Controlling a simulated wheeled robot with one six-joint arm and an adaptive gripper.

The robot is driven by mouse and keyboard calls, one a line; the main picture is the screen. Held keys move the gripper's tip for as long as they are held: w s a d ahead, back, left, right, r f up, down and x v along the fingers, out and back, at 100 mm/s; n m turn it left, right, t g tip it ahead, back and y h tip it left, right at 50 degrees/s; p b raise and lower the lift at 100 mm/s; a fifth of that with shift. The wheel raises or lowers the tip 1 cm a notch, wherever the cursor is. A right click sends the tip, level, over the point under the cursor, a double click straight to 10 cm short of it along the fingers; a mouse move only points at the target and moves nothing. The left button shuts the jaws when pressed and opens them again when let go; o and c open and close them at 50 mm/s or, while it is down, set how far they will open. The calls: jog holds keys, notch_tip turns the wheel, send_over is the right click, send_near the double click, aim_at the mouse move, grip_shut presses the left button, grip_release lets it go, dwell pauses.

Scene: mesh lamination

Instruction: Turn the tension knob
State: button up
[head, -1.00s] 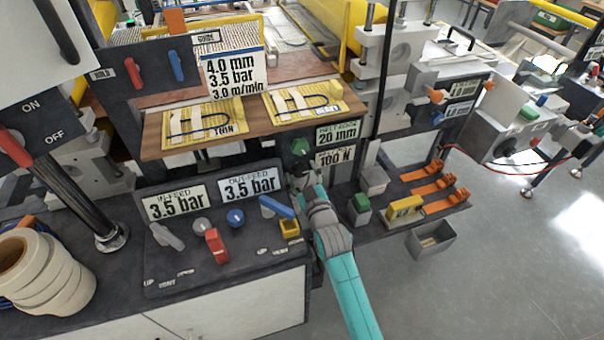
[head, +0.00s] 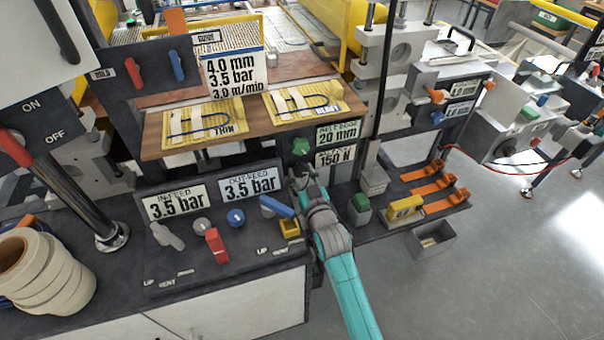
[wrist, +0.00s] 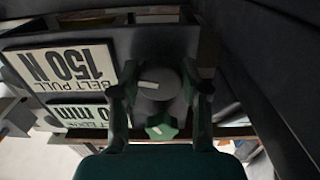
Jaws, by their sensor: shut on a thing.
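The tension knob (wrist: 158,82) is a grey round knob with a pale pointer mark, seen in the wrist view. My gripper (wrist: 160,95) is shut on it, with one finger on each side. In the head view my gripper (head: 303,180) reaches under the wooden shelf, and its fingertips and the grey knob are mostly hidden. The belt pull display (head: 335,156) reads 150 N; it also shows turned over in the wrist view (wrist: 62,67). A green knob (head: 300,146) sits above the gripper, by the 20 mm belt edge display (head: 338,134).
The pressure panel (head: 160,275) with its red, blue and grey handles is close left of my gripper. A yellow block (head: 403,209), a green-topped block (head: 360,209) and orange clips (head: 437,185) lie to the right. The wooden shelf (head: 285,122) overhangs above.

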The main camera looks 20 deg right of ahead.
jog(key=shift+m, duration=1.1)
jog(key=o, duration=1.1)
jog(key=shift+o, duration=0.2)
jog(key=s, duration=1.2)
jog(key=shift+r, duration=0.1)
